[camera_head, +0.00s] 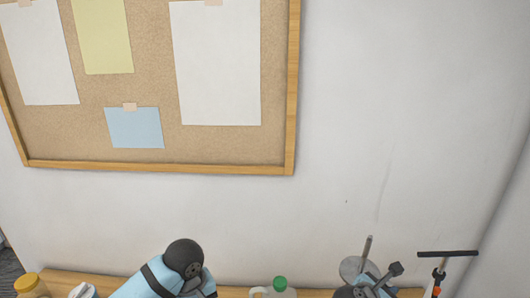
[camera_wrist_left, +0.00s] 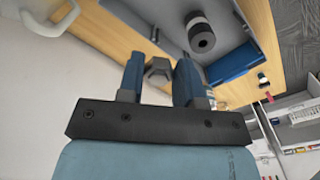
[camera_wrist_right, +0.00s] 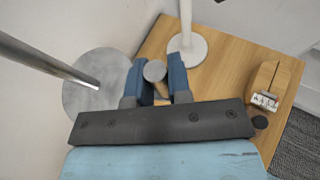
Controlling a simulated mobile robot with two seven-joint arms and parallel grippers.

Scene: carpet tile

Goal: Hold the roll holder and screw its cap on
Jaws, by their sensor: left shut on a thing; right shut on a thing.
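A roll holder with a pale grey disc base (camera_head: 352,268) and a metal rod (camera_head: 367,246) shows at the lower right of the head view. In the right wrist view the disc (camera_wrist_right: 82,98) and rod (camera_wrist_right: 45,64) are left of my right gripper (camera_wrist_right: 155,75). That gripper is shut on a grey round-ended piece (camera_wrist_right: 154,70). My left gripper (camera_wrist_left: 159,75) is shut on a grey hexagonal piece (camera_wrist_left: 158,70), well left of the rod in the head view. I cannot tell which held piece is the cap; no thread shows.
A white stand (camera_wrist_right: 188,47) is close beyond the right fingers, with a wooden block (camera_wrist_right: 262,82) at right. The wall (camera_head: 400,120) is close behind.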

